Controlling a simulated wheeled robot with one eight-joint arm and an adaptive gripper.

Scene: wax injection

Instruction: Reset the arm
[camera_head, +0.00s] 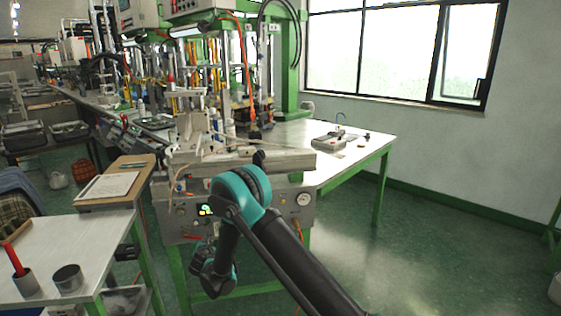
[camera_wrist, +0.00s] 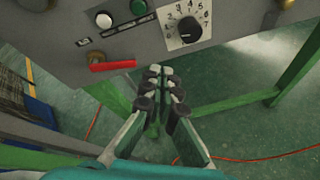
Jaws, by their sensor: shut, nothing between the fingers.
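My gripper (camera_wrist: 160,92) shows in the wrist view. Its fingers are close together with nothing held between them. It points at the space just below the grey machine's front panel. In the head view my dark arm with a teal joint reaches in from the lower right and folds down before the machine (camera_head: 235,165). The gripper's fingertips are not clear there. In the wrist view the panel carries a numbered dial (camera_wrist: 186,28), a white button (camera_wrist: 104,20), a green button (camera_wrist: 138,7) and a red handle (camera_wrist: 112,66).
A side table (camera_head: 110,240) at the left holds a metal cup (camera_head: 67,278) and a holder with a red stick. A clipboard (camera_head: 108,186) lies on a small stand. Green legs stand below the panel. The floor (camera_head: 440,240) at the right is clear.

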